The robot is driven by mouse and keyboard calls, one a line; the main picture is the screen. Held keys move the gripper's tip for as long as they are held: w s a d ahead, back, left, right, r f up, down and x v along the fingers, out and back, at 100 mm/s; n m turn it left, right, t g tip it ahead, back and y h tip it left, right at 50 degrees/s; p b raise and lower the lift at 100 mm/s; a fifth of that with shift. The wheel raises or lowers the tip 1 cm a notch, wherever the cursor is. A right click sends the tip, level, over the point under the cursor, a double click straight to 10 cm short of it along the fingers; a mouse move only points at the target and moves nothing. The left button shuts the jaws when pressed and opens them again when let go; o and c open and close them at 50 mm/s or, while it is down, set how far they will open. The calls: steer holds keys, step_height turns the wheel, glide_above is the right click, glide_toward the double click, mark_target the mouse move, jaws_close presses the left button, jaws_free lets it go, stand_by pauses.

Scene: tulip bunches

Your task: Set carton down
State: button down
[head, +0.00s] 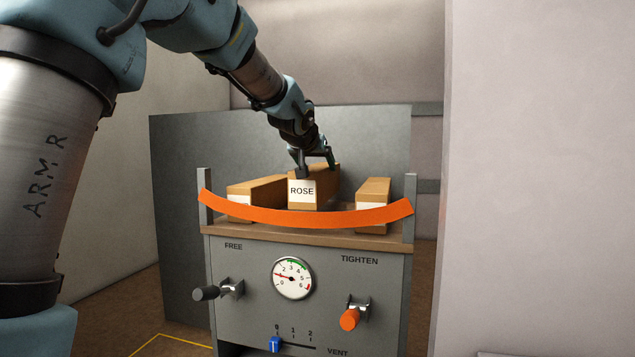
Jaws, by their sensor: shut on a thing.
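A long brown carton with a white label reading ROSE (302,191) is in the middle of the bench top, behind an orange strap. My gripper (317,165) reaches down from above and is shut on this carton near its top. The carton's lower front is hidden behind the strap, so I cannot tell whether it touches the wooden top (320,238). A second carton (262,190) lies to its left and a third carton (373,190) to its right, both with pale labels partly covered by the strap.
The orange strap (305,215) sags between two grey posts at the front edge. The front panel has a gauge (292,279), a black-handled lever (207,293), an orange-handled lever (350,318) and a blue slider (274,344). A grey panel (180,180) stands behind.

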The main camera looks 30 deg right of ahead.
mark_target(318, 182)
steer(key=shift+f, duration=1.9)
steer(key=shift+f, duration=0.15)
jaws_free()
steer(key=shift+s+a+r+b, duration=0.25)
steer(key=shift+s+a+b, duration=0.05)
steer(key=b+v, duration=0.2)
steer(key=v, duration=0.9)
steer(key=shift+r+b, duration=0.15)
steer(key=shift+b, duration=0.15)
